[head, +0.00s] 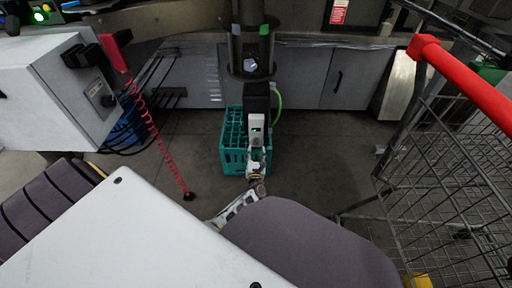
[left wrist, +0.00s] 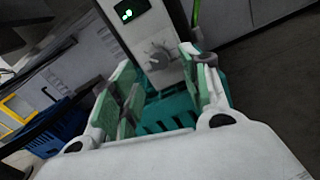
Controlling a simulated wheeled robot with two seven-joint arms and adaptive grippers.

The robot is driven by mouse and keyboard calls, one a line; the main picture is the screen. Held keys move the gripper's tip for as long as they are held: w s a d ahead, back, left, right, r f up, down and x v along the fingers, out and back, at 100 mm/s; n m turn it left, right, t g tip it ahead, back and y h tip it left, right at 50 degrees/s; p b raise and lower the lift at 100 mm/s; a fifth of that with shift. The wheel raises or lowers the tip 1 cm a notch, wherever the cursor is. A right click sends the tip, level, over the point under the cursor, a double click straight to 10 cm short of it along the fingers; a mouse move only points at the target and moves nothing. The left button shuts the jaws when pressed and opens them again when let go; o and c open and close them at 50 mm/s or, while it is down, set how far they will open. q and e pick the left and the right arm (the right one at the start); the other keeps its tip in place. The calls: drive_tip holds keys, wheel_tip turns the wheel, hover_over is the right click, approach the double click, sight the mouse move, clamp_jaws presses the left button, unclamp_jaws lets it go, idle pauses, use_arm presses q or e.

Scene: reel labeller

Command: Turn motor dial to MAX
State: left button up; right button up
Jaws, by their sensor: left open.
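The motor dial (left wrist: 160,54) is a small grey knob on the face of a white control box, below a dark display with green digits (left wrist: 127,13). The control box (head: 257,122) hangs on the dark column in the head view. My left gripper (head: 257,166) is at the lower end of the box. In the left wrist view my left gripper (left wrist: 157,62) is open, its green-padded fingers on either side of the dial in the picture. I cannot tell whether they touch it. The dial's setting is too small to read. My right gripper is not in view.
A teal crate (head: 233,160) stands on the floor behind my left gripper. A wire trolley with a red handle (head: 465,85) is at the right. A white cabinet (head: 50,95) with a red coiled cable (head: 160,145) is at the left. Open floor lies between crate and trolley.

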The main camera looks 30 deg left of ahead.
sight(256, 144)
use_arm(q)
drive_tip(key=b+x, duration=0.1)
drive_tip(key=x, duration=0.3)
drive_tip(key=shift+w+a, duration=0.2)
drive_tip(key=shift+w, duration=0.1)
drive_tip(key=c, duration=1)
clamp_jaws()
